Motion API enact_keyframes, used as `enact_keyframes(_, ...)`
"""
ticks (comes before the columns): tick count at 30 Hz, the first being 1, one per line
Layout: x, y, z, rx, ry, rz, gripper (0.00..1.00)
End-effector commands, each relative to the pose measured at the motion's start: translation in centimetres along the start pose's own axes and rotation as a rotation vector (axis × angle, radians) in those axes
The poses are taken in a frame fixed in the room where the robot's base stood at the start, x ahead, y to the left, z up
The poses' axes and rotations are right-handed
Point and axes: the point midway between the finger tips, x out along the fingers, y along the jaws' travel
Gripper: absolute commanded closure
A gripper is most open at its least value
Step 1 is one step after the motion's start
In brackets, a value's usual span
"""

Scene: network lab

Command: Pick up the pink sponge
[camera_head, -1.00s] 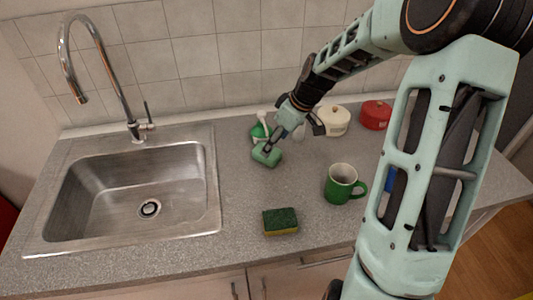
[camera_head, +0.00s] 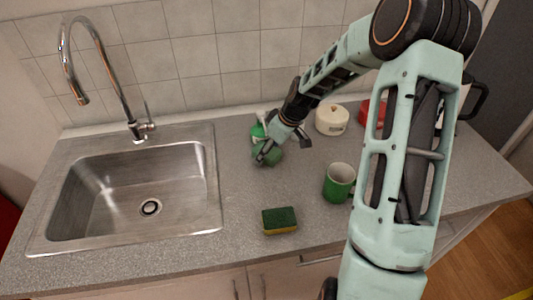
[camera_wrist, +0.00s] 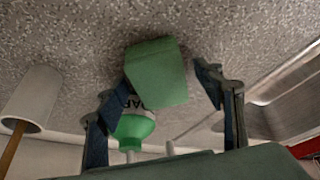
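No pink sponge shows in any view. A plain green block, perhaps a sponge (camera_head: 273,155), lies on the counter right of the sink, and it shows in the wrist view (camera_wrist: 157,75). My gripper (camera_head: 268,150) is over this block, pointing down. In the wrist view my gripper (camera_wrist: 158,88) is open, with one finger on each side of the block and a gap at the right finger. Contact at the left finger is unclear. A second sponge (camera_head: 280,221), dark green on top and yellow below, lies near the counter's front edge.
A green bottle (camera_head: 257,131) stands close behind the block. A green mug (camera_head: 338,185), a cream pot (camera_head: 332,120) and a red pot (camera_head: 372,112) are to the right. The sink (camera_head: 135,185) and faucet (camera_head: 138,128) are left. The front middle counter is mostly clear.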

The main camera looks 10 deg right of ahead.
Motion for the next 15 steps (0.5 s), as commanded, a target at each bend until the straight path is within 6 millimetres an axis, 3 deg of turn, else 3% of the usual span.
enact_keyframes(1, -0.01, 0.00, 0.01, 0.000, 0.000, 0.000, 0.44)
enact_keyframes(7, -0.02, -0.01, 0.02, 0.000, 0.000, 0.000, 0.66)
enact_keyframes(15, -0.04, 0.00, 0.02, 0.000, 0.000, 0.000, 0.69)
